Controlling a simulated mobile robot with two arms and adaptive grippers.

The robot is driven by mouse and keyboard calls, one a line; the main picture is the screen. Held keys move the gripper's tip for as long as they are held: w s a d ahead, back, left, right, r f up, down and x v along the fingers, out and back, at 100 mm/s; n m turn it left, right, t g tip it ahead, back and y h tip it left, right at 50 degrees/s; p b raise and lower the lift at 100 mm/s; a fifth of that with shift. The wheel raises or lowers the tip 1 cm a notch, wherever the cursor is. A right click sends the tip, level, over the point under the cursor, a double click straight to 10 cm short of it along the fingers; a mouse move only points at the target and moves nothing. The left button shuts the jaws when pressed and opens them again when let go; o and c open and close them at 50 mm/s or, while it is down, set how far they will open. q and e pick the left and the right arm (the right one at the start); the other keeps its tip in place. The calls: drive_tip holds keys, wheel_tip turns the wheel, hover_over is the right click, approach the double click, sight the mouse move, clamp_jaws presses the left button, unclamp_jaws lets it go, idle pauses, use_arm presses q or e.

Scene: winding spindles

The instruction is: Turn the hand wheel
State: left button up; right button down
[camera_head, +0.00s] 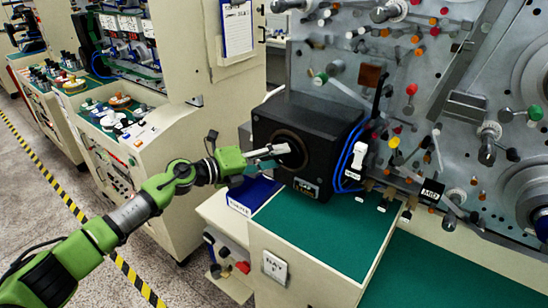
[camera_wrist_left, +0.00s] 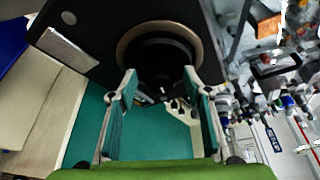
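A black box-shaped unit (camera_head: 312,125) stands on the green-topped bench. Its front has a dark round part with a brownish rim (camera_head: 291,150), which looks like the hand wheel. In the left wrist view the round rim (camera_wrist_left: 123,46) shows large at the top middle, with a dark centre. My left gripper (camera_head: 266,158) is in front of this round part, close to it. In the wrist view its two fingers (camera_wrist_left: 160,85) are spread apart and point at the lower part of the rim, with nothing held between them. I cannot tell whether they touch it. My right gripper is not in view.
Blue cables (camera_head: 346,160) hang on the unit's right side. A blue folder-like item (camera_head: 254,194) lies left of it. The green bench top (camera_head: 325,232) in front is clear. A grey panel with coloured knobs (camera_head: 345,55) stands behind.

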use_arm(q)
drive_tip(key=shift+a, duration=0.1)
drive_tip(key=v, duration=1.2)
